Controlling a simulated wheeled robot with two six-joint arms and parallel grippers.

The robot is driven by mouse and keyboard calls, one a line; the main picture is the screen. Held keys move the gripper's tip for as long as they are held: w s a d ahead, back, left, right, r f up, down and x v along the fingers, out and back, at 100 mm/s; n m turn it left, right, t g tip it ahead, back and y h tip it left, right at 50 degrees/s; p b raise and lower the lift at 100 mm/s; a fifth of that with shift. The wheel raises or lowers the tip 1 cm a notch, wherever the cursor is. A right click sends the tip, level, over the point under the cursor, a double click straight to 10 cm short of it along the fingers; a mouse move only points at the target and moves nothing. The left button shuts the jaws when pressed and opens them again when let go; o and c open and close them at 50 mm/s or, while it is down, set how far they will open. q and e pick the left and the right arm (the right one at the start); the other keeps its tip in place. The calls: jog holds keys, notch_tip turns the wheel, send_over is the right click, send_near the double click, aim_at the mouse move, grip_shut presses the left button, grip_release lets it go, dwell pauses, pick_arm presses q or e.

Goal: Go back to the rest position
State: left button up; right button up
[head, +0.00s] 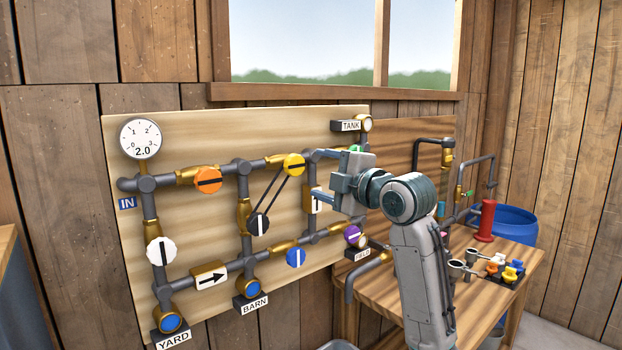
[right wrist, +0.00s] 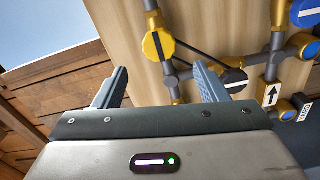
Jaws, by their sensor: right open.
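My right arm rises from the lower right in the head view. Its gripper (head: 322,196) is in front of the right part of the pipe board (head: 190,120), facing left. In the right wrist view the two fingers of my right gripper (right wrist: 165,88) stand wide apart with nothing between them. A yellow round valve handle (head: 294,164) is just above and left of the gripper in the head view; it also shows in the right wrist view (right wrist: 158,45), beyond the fingers. My left gripper is in neither view.
The board carries a gauge (head: 140,138), an orange valve (head: 207,180), a white valve (head: 161,251), a blue valve (head: 296,257) and a purple valve (head: 352,234). A wooden workbench (head: 460,314) with several small coloured parts stands at right. A blue barrel (head: 517,222) is behind it.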

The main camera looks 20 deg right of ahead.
jog(key=shift+s, duration=0.35)
jog(key=shift+f, duration=0.1)
